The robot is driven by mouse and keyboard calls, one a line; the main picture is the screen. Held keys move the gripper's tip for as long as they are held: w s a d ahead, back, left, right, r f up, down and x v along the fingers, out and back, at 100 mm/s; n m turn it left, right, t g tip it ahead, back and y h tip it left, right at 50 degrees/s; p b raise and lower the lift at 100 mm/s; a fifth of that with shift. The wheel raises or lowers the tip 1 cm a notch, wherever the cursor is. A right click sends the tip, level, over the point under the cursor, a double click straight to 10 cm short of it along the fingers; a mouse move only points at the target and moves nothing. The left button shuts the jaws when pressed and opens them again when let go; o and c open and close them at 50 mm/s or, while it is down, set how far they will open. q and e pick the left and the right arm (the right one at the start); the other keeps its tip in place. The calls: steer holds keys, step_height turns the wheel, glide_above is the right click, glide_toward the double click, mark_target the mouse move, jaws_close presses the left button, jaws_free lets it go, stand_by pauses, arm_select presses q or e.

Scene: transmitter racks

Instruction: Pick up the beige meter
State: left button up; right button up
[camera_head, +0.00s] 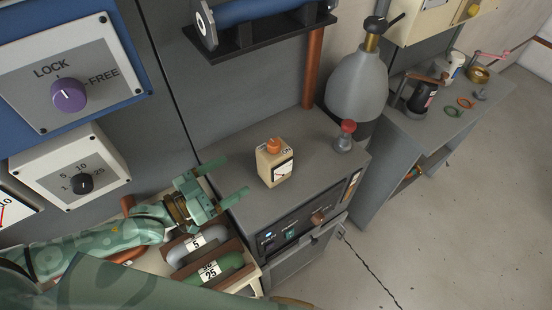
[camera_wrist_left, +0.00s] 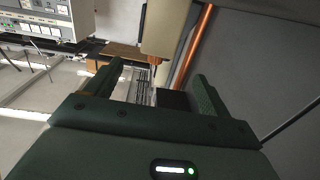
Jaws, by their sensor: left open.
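The beige meter (camera_head: 274,168) stands upright on the grey cabinet top. It is a small block with an orange knob on top and a white dial on its front. My left gripper (camera_head: 235,178) is open and empty, just left of the meter and apart from it, its fingers pointing towards it. In the left wrist view the two green fingers (camera_wrist_left: 155,85) stand apart. A beige block (camera_wrist_left: 165,25) shows beyond them at the top; I cannot tell for sure that it is the meter. My right gripper is not in view.
A red-topped grey knob (camera_head: 345,137) stands right of the meter near the cabinet edge. A copper pipe (camera_head: 312,70) and a grey flask (camera_head: 358,85) are behind. A tray (camera_head: 255,280) with grey and green handles lies below my gripper. The cabinet top around the meter is mostly clear.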

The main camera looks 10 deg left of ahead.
mark_target(261, 159)
arm_select(q)
steer(key=x, duration=0.9)
steer(key=shift+s+d+r, duration=0.1)
steer(key=shift+r, duration=0.05)
steer(key=x, duration=0.6)
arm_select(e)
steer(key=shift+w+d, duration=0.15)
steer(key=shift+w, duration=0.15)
arm_select(q)
steer(key=shift+s, duration=0.1)
steer(key=shift+c, duration=0.3)
steer(key=c, duration=1.3)
steer(key=shift+r, duration=0.1)
